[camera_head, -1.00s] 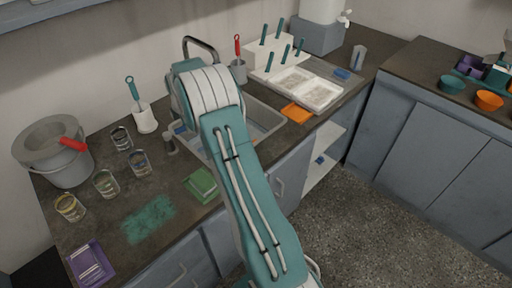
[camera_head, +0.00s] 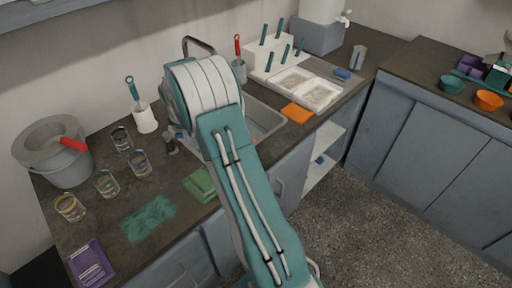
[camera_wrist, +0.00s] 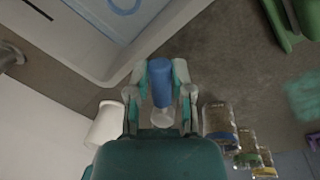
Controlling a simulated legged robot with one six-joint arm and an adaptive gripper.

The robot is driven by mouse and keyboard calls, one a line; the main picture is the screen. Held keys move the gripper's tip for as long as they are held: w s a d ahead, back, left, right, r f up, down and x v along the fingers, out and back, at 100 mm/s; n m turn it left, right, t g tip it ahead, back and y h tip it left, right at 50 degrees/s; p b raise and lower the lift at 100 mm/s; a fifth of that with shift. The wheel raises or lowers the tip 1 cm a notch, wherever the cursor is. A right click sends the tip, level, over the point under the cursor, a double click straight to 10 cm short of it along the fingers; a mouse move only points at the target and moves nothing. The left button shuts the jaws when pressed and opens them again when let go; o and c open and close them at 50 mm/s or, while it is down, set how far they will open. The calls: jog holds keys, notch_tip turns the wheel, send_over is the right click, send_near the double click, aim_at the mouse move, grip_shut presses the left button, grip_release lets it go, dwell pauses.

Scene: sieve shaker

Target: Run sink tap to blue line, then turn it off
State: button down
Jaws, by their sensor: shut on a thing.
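The curved metal tap spout (camera_head: 201,46) rises behind my arm, and a metal fitting shows at the wrist view's left edge (camera_wrist: 10,56). The sink (camera_head: 262,119) is partly covered by my arm. In the wrist view, the sink (camera_wrist: 145,50) holds a blue ring-shaped line (camera_wrist: 124,5). I cannot tell whether water runs.
A white brush holder (camera_head: 145,119) and several glass jars (camera_head: 139,163) stand close left of my gripper. A green object (camera_head: 201,185) lies at the counter's front. White trays (camera_head: 312,91) are on the right.

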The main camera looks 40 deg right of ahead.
jog(key=m, duration=0.1)
jog(key=s+a+m, duration=0.1)
jog(key=a+m, duration=0.1)
jog(key=m, duration=0.1)
jog(key=shift+s+a+f, duration=0.2)
jog(key=shift+s, duration=0.15)
jog(key=shift+s+a+m+g+h, duration=0.2)
jog(key=shift+a+m, duration=0.25)
jog(key=shift+m, duration=0.3)
jog(key=shift+s+a+m+g+h, duration=0.1)
jog(key=shift+a+m+g, duration=0.25)
jog(key=shift+m, duration=0.4)
jog(key=shift+a+m, duration=0.95)
jog(key=shift+m, duration=0.35)
jog(key=shift+c, duration=2.2)
grip_release()
jog(key=shift+a+r, duration=0.1)
jog(key=shift+w, duration=0.1)
